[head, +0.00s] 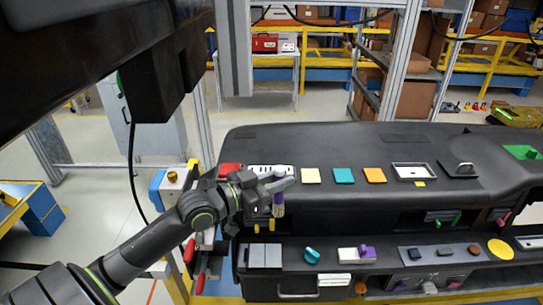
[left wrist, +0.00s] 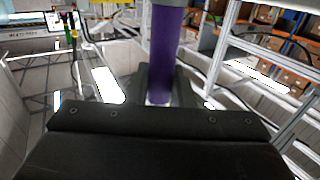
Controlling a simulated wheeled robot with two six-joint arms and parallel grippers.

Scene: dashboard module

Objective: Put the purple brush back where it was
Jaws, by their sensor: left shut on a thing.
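My left gripper (head: 280,184) is shut on the purple brush (head: 278,198). It holds the brush roughly upright in front of the dashboard module's upper left edge, with a pale tip pointing down. In the left wrist view the brush's purple handle (left wrist: 165,45) stands upright between the fingers. Whether the brush touches the dashboard cannot be told. A white slotted plate (head: 262,169) lies just behind the gripper on the dashboard top, partly hidden by it. My right gripper is not in view.
The black dashboard (head: 330,148) fills the right. Cream (head: 311,176), teal (head: 343,176) and orange (head: 375,175) squares lie right of the gripper. Below, the lower ledge carries a teal knob (head: 312,255) and a white block with a purple part (head: 356,254). Small yellow parts hang below the gripper.

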